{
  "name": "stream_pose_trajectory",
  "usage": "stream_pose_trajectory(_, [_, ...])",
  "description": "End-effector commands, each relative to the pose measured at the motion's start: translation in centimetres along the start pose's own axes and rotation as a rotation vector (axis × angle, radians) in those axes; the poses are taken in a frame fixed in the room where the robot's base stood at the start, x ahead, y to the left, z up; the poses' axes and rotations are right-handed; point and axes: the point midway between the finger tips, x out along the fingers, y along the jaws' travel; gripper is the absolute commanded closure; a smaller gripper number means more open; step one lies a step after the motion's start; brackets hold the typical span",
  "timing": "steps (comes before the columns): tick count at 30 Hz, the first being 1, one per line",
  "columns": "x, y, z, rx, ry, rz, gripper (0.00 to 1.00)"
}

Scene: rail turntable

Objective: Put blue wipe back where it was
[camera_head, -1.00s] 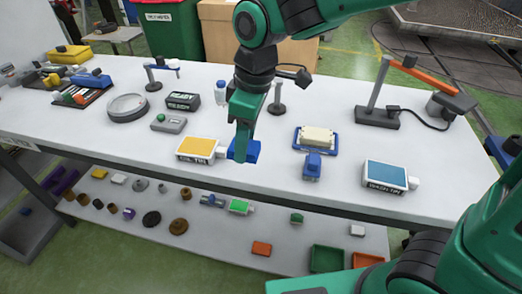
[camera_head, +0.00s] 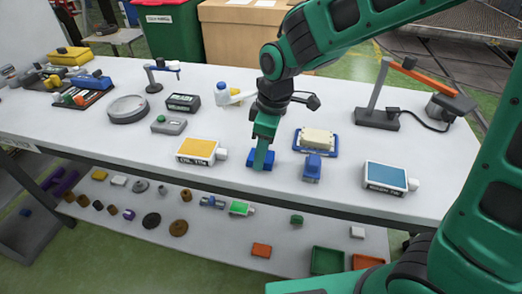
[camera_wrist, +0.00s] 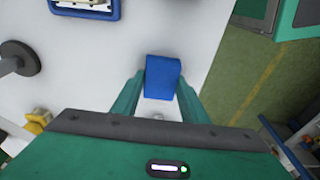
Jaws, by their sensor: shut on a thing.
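The blue wipe (camera_head: 255,160) is a small blue block at the front middle of the white table. In the wrist view the blue wipe (camera_wrist: 162,77) sits between the two green fingers. My gripper (camera_head: 262,163) points down and is shut on it; the fingers hide part of it in the head view. The wipe is at or just above the tabletop; I cannot tell if it touches.
The yellow-labelled tin (camera_head: 199,151) is close on the left. A blue block-like item (camera_head: 311,168) and a blue tray (camera_head: 299,147) with a pale block are on the right. Farther right lies a blue-labelled tin (camera_head: 386,178). The front table edge is near.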

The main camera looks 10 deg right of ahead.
Motion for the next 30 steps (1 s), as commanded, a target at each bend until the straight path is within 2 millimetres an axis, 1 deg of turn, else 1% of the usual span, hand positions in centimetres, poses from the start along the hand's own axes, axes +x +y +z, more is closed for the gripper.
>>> stream_pose_trajectory(6, [0.2,0.0,0.1,0.001,0.000,0.000,0.81])
stream_pose_trajectory(7, [0.2,0.0,0.1,0.001,0.000,0.000,0.53])
stream_pose_trajectory(8, [0.2,0.0,0.1,0.001,0.000,0.000,0.46])
stream_pose_trajectory(9, [0.2,0.0,0.1,0.001,0.000,0.000,0.42])
stream_pose_trajectory(17, [0.1,0.0,0.1,0.001,0.000,0.000,0.42])
stream_pose_trajectory(20, [-0.3,0.1,0.0,0.001,0.001,0.001,0.42])
stream_pose_trajectory(23, [-1.3,0.1,0.0,0.002,0.003,0.002,0.42])
stream_pose_trajectory(26, [-3.0,0.1,0.0,0.002,0.004,0.004,0.42])
stream_pose_trajectory(30, [-5.9,0.1,0.0,0.002,0.004,0.004,0.42])
